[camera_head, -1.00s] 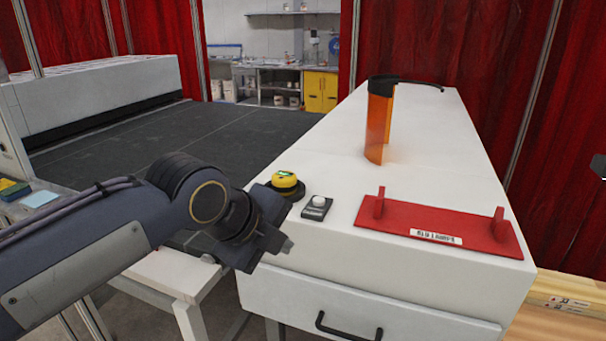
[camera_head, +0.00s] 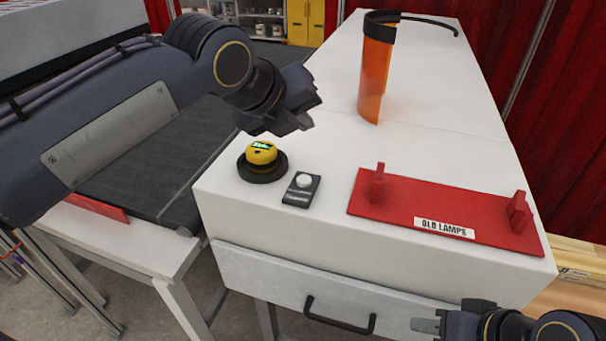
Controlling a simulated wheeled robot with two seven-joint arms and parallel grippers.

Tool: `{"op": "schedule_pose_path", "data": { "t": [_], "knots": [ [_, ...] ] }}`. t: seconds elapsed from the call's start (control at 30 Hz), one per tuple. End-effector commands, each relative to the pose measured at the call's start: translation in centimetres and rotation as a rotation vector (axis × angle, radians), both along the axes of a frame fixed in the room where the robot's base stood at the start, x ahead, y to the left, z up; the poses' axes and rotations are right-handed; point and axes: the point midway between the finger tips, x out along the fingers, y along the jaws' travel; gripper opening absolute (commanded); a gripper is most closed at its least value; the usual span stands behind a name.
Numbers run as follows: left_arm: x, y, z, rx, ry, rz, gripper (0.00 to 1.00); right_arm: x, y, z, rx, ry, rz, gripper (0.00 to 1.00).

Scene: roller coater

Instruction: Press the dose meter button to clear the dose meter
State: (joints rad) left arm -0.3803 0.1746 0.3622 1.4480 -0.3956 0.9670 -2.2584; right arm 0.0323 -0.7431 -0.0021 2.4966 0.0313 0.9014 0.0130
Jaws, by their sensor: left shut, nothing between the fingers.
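A round yellow dose meter (camera_head: 261,154) with a small lit green display sits on a black round base near the left edge of the white cabinet top. Beside it, to the right, lies a small dark box with a white round button (camera_head: 303,181). My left gripper (camera_head: 304,117) is shut and empty. It hangs above and slightly beyond the meter and the button box, apart from both. My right gripper (camera_head: 424,325) shows at the bottom right, in front of the cabinet drawer; its jaw state is unclear.
A red tray labelled OLD LAMPS (camera_head: 400,203), with two upright pegs, lies right of the button box. An orange curved shield (camera_head: 374,80) with a black band stands further back. The white cabinet top (camera_head: 430,150) between them is clear. A drawer handle (camera_head: 340,315) juts out in front.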

Motion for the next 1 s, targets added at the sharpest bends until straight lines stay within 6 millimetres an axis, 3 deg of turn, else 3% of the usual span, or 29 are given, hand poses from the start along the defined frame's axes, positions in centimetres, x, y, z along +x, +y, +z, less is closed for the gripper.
{"op": "schedule_pose_path", "data": {
  "t": [0.27, 0.7, 1.0],
  "knots": [
    [0.0, 0.0, -1.4, 0.000, 0.002, 0.001, 0.00, 0.0, 0.0, -1.3, 0.000, 0.000, 0.000, 0.36],
    [0.0, 0.0, -7.3, 0.000, 0.002, 0.001, 0.00, 0.0, 0.0, -6.9, 0.000, 0.000, 0.000, 0.36],
    [0.0, 0.0, -8.9, -0.001, 0.001, 0.001, 0.00, 0.0, 0.0, -8.0, 0.000, 0.000, 0.000, 0.36]
  ]
}}
